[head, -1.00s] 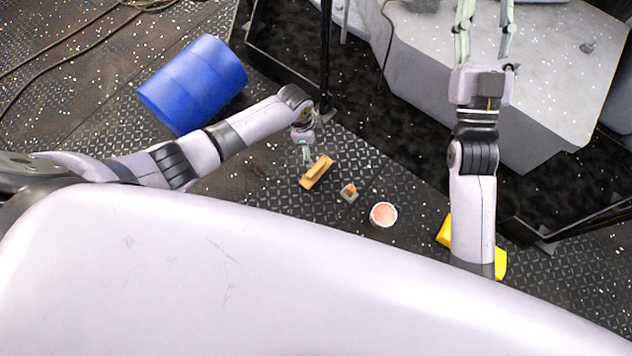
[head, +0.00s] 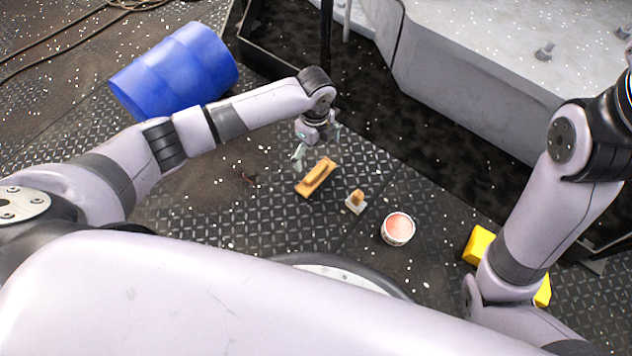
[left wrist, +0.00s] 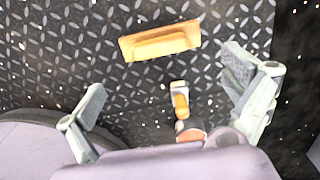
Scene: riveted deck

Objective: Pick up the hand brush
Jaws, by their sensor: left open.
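The long orange-tan wooden piece with a raised grip, which looks like the hand brush (head: 316,177), lies on the dark diamond-plate deck. It also shows in the left wrist view (left wrist: 160,42), at the top centre; no bristles can be made out. My left gripper (head: 311,147) is just up and left of it in the head view.
A small grey block with an orange knob (head: 355,202) and a tub of pinkish stuff (head: 398,228) stand right of the brush. A yellow object (head: 478,245) is partly behind my right arm. A blue barrel (head: 175,70) lies upper left. A grey structure (head: 460,75) stands behind.

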